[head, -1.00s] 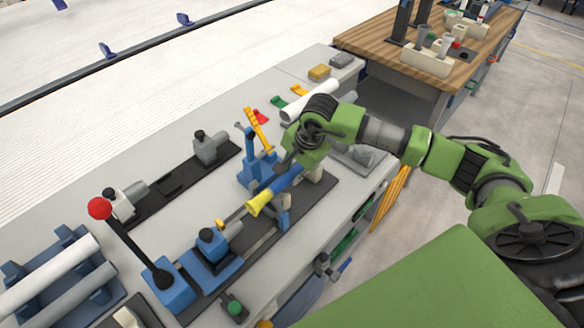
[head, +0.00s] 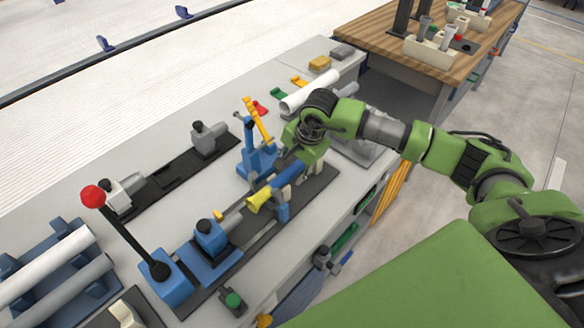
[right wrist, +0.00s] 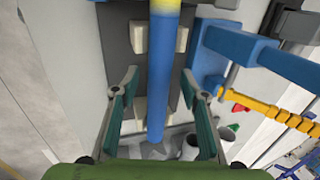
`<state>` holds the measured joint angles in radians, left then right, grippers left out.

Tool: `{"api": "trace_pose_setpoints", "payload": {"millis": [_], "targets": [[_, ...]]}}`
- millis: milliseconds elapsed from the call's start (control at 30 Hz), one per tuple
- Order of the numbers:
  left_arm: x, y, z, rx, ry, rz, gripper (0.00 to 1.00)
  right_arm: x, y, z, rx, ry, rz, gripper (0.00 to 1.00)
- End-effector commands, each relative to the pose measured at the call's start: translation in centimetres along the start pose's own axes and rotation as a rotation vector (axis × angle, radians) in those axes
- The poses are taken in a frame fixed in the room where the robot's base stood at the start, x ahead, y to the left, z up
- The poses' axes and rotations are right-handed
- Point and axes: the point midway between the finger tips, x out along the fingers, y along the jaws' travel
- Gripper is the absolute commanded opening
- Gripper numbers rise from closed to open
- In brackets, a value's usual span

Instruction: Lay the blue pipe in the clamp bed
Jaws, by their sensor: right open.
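The blue pipe (head: 287,175) has a flared yellow end (head: 258,199) toward the lower left in the head view. It lies lengthwise along the dark clamp bed (head: 318,187), beside the blue clamp with the yellow handle (head: 256,160). In the right wrist view the pipe (right wrist: 160,85) runs between cream blocks (right wrist: 138,38); whether it touches them all I cannot tell. My right gripper (head: 287,160) is above the pipe's far part. In the wrist view its open fingers (right wrist: 158,82) stand on both sides of the pipe, apart from it. My left gripper is out of view.
A red-knobbed lever (head: 92,196) rises left of the bed, near a blue end unit (head: 210,235). A white pipe (head: 310,92) lies behind my right gripper. A rack (head: 25,250) holds pipes at the far left. A wooden table (head: 380,42) stands beyond.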

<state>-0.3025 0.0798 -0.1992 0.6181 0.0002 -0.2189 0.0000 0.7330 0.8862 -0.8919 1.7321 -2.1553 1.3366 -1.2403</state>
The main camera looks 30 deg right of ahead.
Motion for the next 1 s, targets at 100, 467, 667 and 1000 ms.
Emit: {"api": "trace_pose_setpoints", "payload": {"millis": [100, 467, 667, 1000], "targets": [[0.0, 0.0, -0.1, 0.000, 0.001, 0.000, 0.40, -1.2, -0.1, -0.1, -0.001, 0.001, -0.004, 0.41], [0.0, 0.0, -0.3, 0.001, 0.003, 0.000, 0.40, -8.6, -0.2, -0.1, -0.001, 0.002, -0.005, 0.41], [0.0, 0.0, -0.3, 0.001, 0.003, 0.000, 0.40, -11.2, -0.1, -0.1, 0.000, 0.001, -0.003, 0.41], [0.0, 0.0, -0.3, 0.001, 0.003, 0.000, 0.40, -11.9, 0.0, 0.0, 0.000, 0.000, -0.001, 0.41]]}}
